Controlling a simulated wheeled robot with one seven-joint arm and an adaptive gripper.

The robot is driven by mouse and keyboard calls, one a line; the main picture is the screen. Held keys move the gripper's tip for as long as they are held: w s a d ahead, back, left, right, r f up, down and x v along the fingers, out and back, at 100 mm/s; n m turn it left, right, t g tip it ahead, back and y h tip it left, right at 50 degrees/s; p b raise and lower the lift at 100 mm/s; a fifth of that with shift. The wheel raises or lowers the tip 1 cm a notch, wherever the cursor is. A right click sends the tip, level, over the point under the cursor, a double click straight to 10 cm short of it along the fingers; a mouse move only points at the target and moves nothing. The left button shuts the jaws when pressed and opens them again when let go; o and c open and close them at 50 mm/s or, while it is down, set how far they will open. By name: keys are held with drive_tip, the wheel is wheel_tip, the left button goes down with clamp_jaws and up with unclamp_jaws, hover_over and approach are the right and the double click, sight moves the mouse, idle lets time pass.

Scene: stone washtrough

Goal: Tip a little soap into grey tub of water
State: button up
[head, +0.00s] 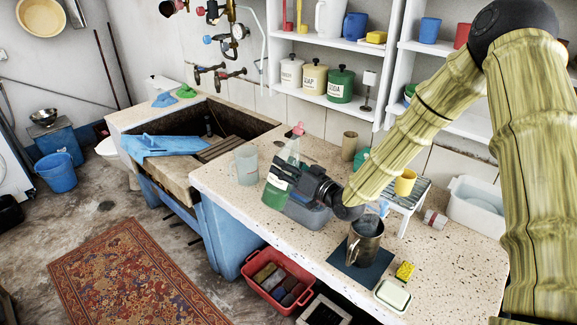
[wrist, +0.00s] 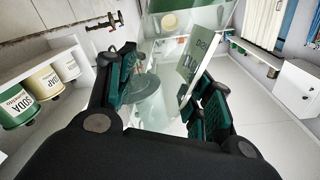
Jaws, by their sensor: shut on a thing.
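My gripper (head: 288,184) is shut on a clear bottle (head: 291,152) with green liquid low inside, a pale label and a pink top. The bottle leans slightly to the right in the head view, with its top up. In the wrist view the bottle (wrist: 153,105) and its lettered label (wrist: 198,58) are between the finger pads (wrist: 165,95). The grey tub (head: 306,216) is on the speckled counter, just below and behind my gripper in the picture. My gripper hides most of it, so its water and the gap to the bottle cannot be told.
A clear jug (head: 245,164) stands left of the bottle. A metal mug (head: 366,240) on a dark mat, a soap dish (head: 392,296) and a yellow sponge (head: 404,271) are at the front. A small rack with a yellow cup (head: 405,182) is close to my arm. The stone trough (head: 225,125) is left.

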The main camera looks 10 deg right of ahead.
drive_tip(key=shift+s+a+f+m, duration=0.15)
drive_tip(key=shift+a+m, duration=0.1)
drive_tip(key=shift+m, duration=0.15)
idle(0.8)
drive_tip(key=shift+s+a+f+m, duration=0.1)
drive_tip(key=shift+a+m, duration=0.1)
drive_tip(key=shift+m, duration=0.2)
drive_tip(key=shift+s+a+f+m+b, duration=0.15)
drive_tip(key=shift+a+m+b, duration=0.05)
drive_tip(key=shift+m+b, duration=0.1)
idle(0.5)
drive_tip(key=shift+s+a+f+m, duration=0.1)
drive_tip(key=shift+a+f+m, duration=0.1)
drive_tip(key=shift+m, duration=0.1)
drive_tip(key=shift+a+f, duration=0.1)
drive_tip(key=shift+f, duration=0.05)
idle(0.7)
drive_tip(key=shift+s+a+f+m+b, duration=0.1)
drive_tip(key=shift+s+f+m+b, duration=0.1)
drive_tip(key=shift+m+b, duration=0.3)
